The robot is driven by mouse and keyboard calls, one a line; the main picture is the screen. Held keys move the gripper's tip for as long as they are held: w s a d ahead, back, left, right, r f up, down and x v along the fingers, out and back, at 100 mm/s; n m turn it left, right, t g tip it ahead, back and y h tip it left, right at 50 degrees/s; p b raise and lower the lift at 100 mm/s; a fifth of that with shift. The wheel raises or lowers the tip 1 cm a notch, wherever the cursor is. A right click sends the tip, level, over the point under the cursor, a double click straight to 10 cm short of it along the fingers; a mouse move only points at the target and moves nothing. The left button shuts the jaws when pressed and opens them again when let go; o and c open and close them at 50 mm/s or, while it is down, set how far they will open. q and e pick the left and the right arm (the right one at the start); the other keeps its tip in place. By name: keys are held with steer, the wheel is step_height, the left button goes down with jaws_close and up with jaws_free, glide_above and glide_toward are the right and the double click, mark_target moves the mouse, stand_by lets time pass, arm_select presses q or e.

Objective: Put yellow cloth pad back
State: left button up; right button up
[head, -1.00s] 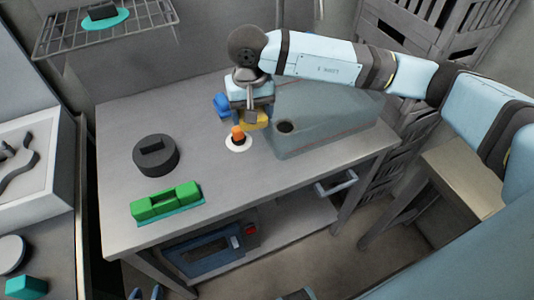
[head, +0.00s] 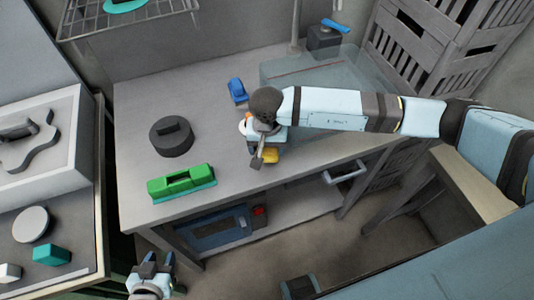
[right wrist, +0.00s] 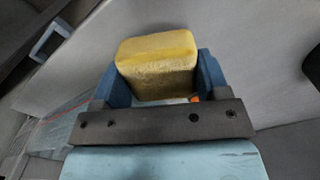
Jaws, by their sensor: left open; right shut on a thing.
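The yellow cloth pad (right wrist: 158,65) is held between the blue fingers of my right gripper (right wrist: 157,78) in the right wrist view. In the head view the pad (head: 270,155) shows partly behind my right gripper (head: 264,153), over the front part of the grey table. Whether the pad touches the tabletop cannot be told. My left gripper (head: 153,266) is open and empty at the bottom left, below and in front of the table.
On the table (head: 215,160) are a black round object (head: 171,138), a green block-like object (head: 182,183), a blue item (head: 238,91) and a transparent box (head: 335,75). An orange-topped thing on a white disc (head: 242,126) is partly hidden by my right gripper.

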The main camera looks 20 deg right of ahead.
mark_target(267, 157)
step_height(267, 157, down, 4)
steer(key=shift+f, duration=0.25)
steer(key=shift+f, duration=0.2)
steer(key=o, duration=0.9)
steer(key=shift+r, duration=0.1)
